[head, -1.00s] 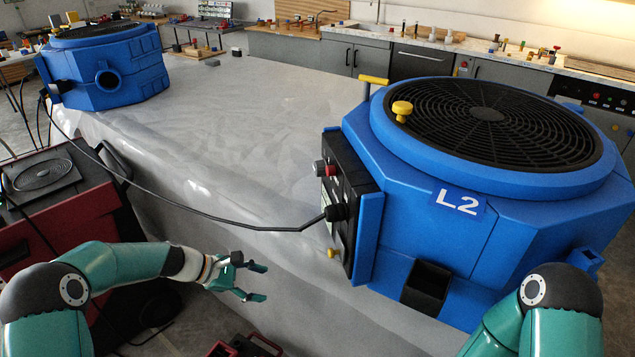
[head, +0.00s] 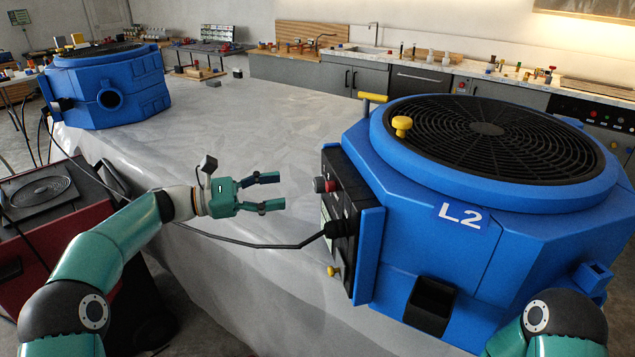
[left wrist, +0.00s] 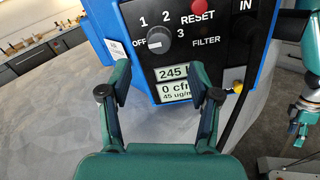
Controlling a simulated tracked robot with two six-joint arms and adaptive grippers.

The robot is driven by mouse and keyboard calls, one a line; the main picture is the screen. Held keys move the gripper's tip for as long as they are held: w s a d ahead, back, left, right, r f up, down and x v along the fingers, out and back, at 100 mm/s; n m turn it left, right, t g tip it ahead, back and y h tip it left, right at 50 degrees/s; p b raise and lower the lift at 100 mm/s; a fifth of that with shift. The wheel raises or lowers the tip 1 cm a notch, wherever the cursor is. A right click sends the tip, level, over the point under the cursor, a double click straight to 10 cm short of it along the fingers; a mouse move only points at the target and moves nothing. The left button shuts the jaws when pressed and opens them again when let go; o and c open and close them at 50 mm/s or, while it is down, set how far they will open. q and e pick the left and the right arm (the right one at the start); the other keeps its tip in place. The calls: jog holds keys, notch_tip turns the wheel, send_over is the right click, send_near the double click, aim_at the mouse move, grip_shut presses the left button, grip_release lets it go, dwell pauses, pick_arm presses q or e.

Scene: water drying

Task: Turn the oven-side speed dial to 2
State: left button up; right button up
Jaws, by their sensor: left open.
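The near blue machine marked L2 (head: 480,225) stands at the right of the head view. Its black side panel carries a grey speed dial (left wrist: 159,40), marked OFF, 1, 2 and 3 in the left wrist view; I cannot surely read its pointer. The dial (head: 319,184) shows edge-on in the head view, beside a red button (head: 331,184). My left gripper (head: 274,191) is open and empty, left of the panel and apart from it. Its fingers (left wrist: 160,95) frame the panel's lower displays. My right arm (left wrist: 303,115) partly shows in the left wrist view; its jaw state is unclear.
A black cable (head: 255,243) runs from a plug on the panel to the left, below my left gripper. A yellow knob (head: 333,271) sticks out low on the panel. Another blue machine (head: 110,90) stands far left. The grey surface (head: 250,120) between them is mostly clear.

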aim_at(315, 185)
pick_arm(q)
jog(key=p+x, duration=0.1)
jog(key=x, duration=0.7)
jog(key=shift+d+p, duration=0.15)
jog(key=shift+p, duration=0.2)
